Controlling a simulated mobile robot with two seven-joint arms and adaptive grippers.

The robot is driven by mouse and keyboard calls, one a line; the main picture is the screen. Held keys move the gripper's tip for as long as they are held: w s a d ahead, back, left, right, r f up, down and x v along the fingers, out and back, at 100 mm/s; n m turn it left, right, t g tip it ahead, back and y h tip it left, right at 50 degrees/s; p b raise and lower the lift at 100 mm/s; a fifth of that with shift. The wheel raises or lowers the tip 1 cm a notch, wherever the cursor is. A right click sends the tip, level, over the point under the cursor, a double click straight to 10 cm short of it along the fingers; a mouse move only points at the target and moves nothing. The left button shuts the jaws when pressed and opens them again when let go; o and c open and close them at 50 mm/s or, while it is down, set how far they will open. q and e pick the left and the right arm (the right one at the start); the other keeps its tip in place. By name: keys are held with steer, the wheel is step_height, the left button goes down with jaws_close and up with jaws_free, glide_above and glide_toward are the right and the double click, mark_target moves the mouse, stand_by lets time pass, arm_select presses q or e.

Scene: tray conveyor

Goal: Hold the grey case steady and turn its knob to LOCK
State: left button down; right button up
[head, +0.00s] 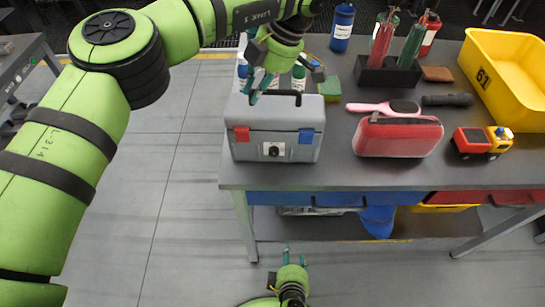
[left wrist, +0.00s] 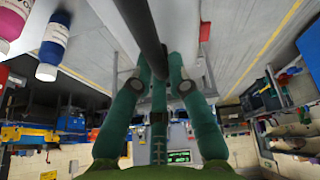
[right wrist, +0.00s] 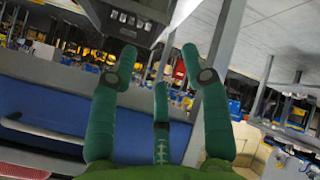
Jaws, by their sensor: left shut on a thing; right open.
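The grey case (head: 308,141) stands upright at the table's front left corner. Its front has a dark knob (head: 273,151) on a pale plate, between a red latch (head: 242,134) and a blue latch (head: 306,136). The knob's exact pointing and any lettering are too small to read. My left gripper (head: 262,89) is above the lid, shut on the case's black handle (head: 286,94); the handle (left wrist: 148,38) runs between its fingers in the left wrist view. My right gripper (head: 286,250) is open and empty, lower than the tabletop, in front of the table and apart from the case.
A red pouch (head: 398,138), a pink brush (head: 385,108) and a toy truck (head: 482,142) lie right of the case. A yellow bin (head: 510,65) stands at the far right. Bottles and a sponge (head: 330,89) are behind the case. Blue drawers (head: 290,198) hang under the tabletop.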

steer(key=w+a+r+t, duration=0.2)
steer(key=r, duration=0.4)
steer(key=w+a+r+t, duration=0.2)
steer(key=a+r, duration=0.1)
steer(key=r, duration=0.4)
steer(key=m+t+h, duration=0.1)
steer(key=m+t, duration=0.1)
steer(key=t, duration=0.2)
glide_toward(273, 155)
steer(key=w, duration=0.8)
steer(key=shift+w+d+f, duration=0.1)
steer(key=shift+w+d, duration=0.2)
steer(key=shift+d, duration=0.1)
steer(key=shift+c, duration=0.4)
